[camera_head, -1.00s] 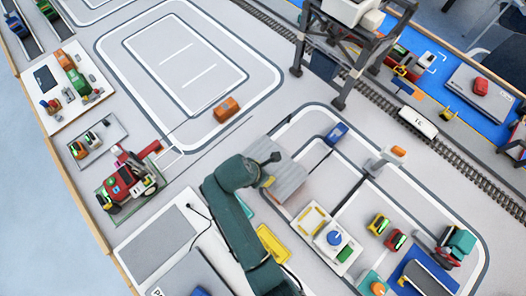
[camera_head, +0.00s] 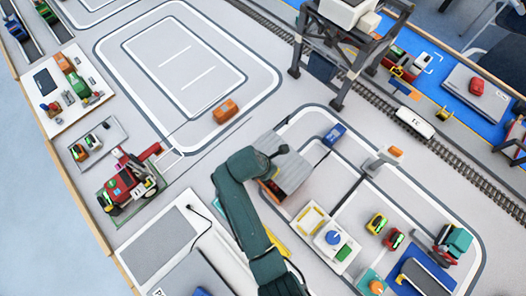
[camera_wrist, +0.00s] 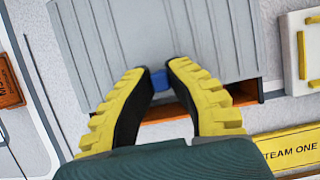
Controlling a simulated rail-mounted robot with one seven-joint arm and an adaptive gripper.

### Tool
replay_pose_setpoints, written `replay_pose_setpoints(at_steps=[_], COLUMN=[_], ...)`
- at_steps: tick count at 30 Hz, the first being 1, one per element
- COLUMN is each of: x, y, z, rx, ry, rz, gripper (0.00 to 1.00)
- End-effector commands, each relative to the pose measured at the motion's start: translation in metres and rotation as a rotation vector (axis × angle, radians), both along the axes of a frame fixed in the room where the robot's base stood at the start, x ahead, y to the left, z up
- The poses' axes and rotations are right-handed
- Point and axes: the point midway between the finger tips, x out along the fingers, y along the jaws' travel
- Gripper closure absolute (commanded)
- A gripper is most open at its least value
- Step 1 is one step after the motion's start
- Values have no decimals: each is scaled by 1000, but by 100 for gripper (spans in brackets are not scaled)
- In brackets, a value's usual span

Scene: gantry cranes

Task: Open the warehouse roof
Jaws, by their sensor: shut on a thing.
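The warehouse roof is a grey ribbed panel (camera_head: 292,172), partly hidden by my arm in the head view. It fills the upper middle of the wrist view (camera_wrist: 150,35). A small blue handle (camera_wrist: 159,80) sits at its near edge. My gripper (camera_wrist: 158,76) has its yellow and black fingers closed around this handle. Below the roof edge, an opening with orange-brown walls (camera_wrist: 245,93) shows part of the warehouse's inside. The opening also shows as a narrow brown strip beside my arm in the head view.
A yellow "TEAM ONE" plate (camera_wrist: 292,148) lies near the warehouse. A white board with yellow bars (camera_head: 312,218) stands to its right, and a blue block (camera_head: 335,133) lies behind it. An orange block (camera_head: 225,111) is on the floor left of the gantry crane (camera_head: 345,50).

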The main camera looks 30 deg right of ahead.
Motion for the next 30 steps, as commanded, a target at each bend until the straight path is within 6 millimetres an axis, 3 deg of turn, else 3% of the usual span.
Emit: replay_pose_setpoints(at_steps=[3,9,14,22,23,27,30], x=[8,20,23,22,22,23,23], y=[-35,-79,-91,-91,-91,-91,-91], z=[-1,-4,-3,-4,-4,-3,-2], rx=[5,5,5,6,6,4,3], ry=[3,3,4,5,5,4,3], rz=[-6,-2,2,3,3,2,1], gripper=[100,100,100,100,80,54,54])
